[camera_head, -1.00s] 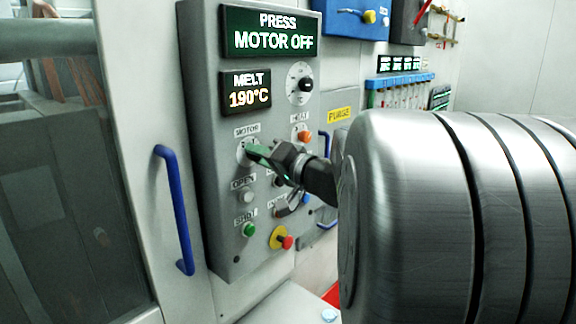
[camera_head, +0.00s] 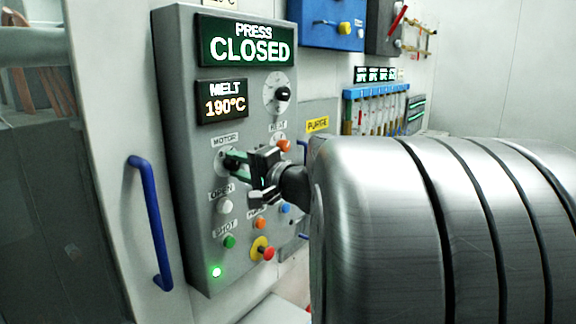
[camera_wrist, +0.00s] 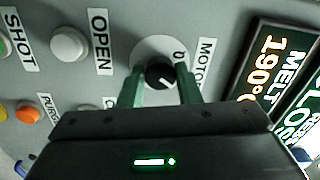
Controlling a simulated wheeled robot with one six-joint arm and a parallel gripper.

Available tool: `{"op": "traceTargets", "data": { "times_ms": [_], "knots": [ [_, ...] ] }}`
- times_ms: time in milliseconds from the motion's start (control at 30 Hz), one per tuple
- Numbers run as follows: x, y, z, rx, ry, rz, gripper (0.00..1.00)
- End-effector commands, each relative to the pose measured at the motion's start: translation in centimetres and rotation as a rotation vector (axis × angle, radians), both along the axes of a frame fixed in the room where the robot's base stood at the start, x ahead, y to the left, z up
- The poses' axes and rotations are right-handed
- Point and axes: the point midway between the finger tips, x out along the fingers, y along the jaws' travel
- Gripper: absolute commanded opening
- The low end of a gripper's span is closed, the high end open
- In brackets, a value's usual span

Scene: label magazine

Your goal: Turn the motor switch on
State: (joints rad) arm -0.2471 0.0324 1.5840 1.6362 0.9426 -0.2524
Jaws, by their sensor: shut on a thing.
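The motor switch shows in the wrist view as a black knob (camera_wrist: 160,76) with a white pointer mark on a round pale plate, beside the MOTOR label. In the head view its pale plate (camera_head: 219,161) shows on the grey control panel, and my gripper largely hides the knob. My gripper (camera_head: 236,162) is at the switch. Its two green fingers stand on either side of the knob in the wrist view (camera_wrist: 162,84), shut on it. The press display (camera_head: 250,44) reads PRESS CLOSED. A green lamp (camera_head: 217,272) is lit low on the panel.
Close by are a white OPEN button (camera_head: 224,206), a green SHOT button (camera_head: 229,241) and a red stop button (camera_head: 268,254) on yellow. A black selector knob (camera_head: 283,94) sits above. A blue door handle (camera_head: 151,222) stands out at left.

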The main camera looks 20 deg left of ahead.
Motion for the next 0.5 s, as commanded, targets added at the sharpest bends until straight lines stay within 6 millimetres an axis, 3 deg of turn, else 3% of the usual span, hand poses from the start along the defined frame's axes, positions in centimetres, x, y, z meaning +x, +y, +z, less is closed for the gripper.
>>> {"op": "traceTargets", "data": {
  "times_ms": [267, 300, 400, 500],
  "knots": [
    [0.00, -0.01, -0.02, 0.001, 0.002, 0.000, 0.08],
    [0.00, 0.00, -0.02, 0.001, 0.002, 0.000, 0.32],
    [0.00, 0.00, -0.02, 0.001, 0.002, 0.000, 0.52],
    [0.00, 0.00, -0.02, 0.000, 0.001, 0.000, 0.52]
  ]
}}
